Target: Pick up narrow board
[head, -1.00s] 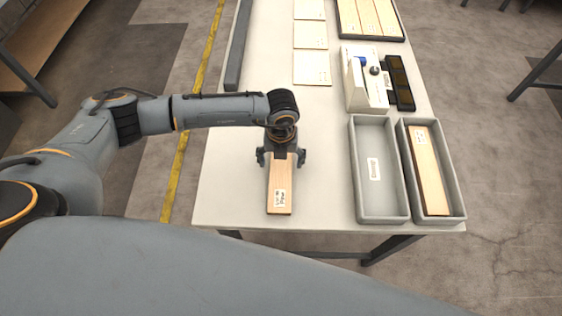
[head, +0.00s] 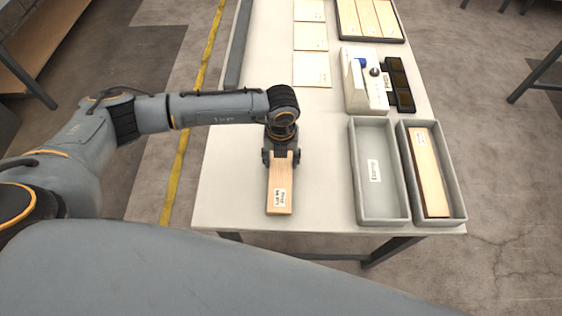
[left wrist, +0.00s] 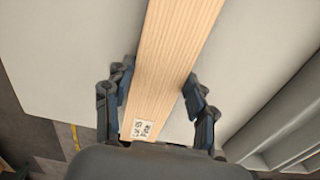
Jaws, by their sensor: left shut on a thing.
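The narrow board (head: 280,186) is a light wooden strip with a white printed label near its front end. It is at the front left of the white table (head: 235,195), pointing toward me. My left gripper (head: 281,157) comes down over its far part and is shut on it, one finger on each long side. In the left wrist view the board (left wrist: 172,55) runs between the two fingers of the gripper (left wrist: 158,92), with a coded label near its lower end. I cannot tell whether the board is off the table. My right gripper is not in view.
Right of the board stand an empty grey bin (head: 357,190) with a label and a second grey bin (head: 459,203) holding a wooden board. Behind them is a white device (head: 360,96) with a black strip. Pale sheets (head: 311,69) and a dark rack (head: 372,40) of boards lie farther back.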

